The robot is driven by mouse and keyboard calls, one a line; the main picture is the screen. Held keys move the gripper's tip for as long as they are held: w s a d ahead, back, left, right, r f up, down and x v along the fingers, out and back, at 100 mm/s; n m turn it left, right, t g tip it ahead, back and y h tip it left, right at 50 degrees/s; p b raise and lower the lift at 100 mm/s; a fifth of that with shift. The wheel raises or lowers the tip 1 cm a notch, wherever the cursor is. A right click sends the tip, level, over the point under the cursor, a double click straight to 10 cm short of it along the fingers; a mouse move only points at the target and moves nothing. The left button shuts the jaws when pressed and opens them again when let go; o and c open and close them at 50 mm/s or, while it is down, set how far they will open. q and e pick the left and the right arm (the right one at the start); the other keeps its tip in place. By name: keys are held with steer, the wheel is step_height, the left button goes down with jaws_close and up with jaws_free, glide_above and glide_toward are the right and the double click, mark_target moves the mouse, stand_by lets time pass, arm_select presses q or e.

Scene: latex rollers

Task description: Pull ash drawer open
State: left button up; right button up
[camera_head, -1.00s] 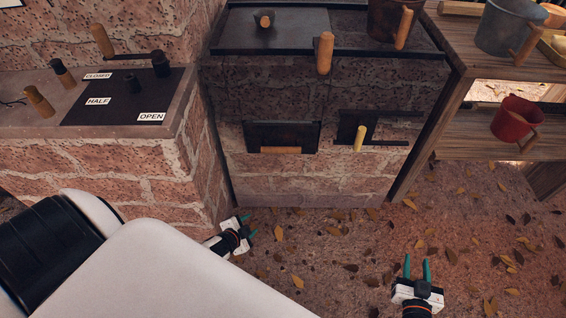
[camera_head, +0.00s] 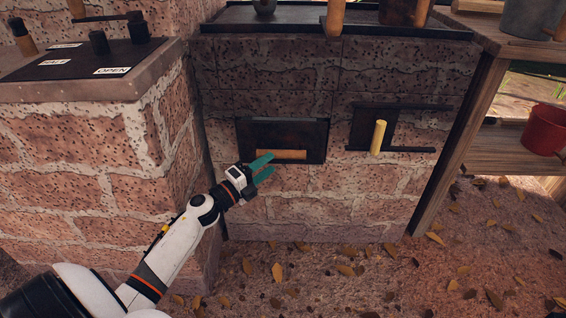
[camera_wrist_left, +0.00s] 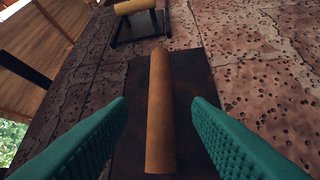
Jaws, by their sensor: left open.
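The ash drawer (camera_head: 308,132) is a dark metal front low in the brick stove, with a horizontal wooden handle (camera_head: 288,155) along its lower part. It looks shut, flush with the brick. My left gripper (camera_head: 267,168) is open at the left end of the handle in the head view. In the left wrist view the handle (camera_wrist_left: 160,115) runs between the two open teal fingers (camera_wrist_left: 158,135), with a gap to each finger. The dark drawer front (camera_wrist_left: 188,75) lies behind it. My right gripper is not in view.
A dark door with a yellow-wood handle (camera_head: 378,137) is right of the drawer. A brick counter (camera_head: 85,170) juts forward on the left. A wooden shelf (camera_head: 515,150) with a red pot (camera_head: 545,130) stands right. The leaf-strewn floor in front is clear.

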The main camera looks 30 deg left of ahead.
mark_target(278, 158)
arm_select(q)
steer(key=b+x, duration=0.1)
steer(key=x, duration=0.5)
steer(key=shift+w, duration=0.35)
jaws_close()
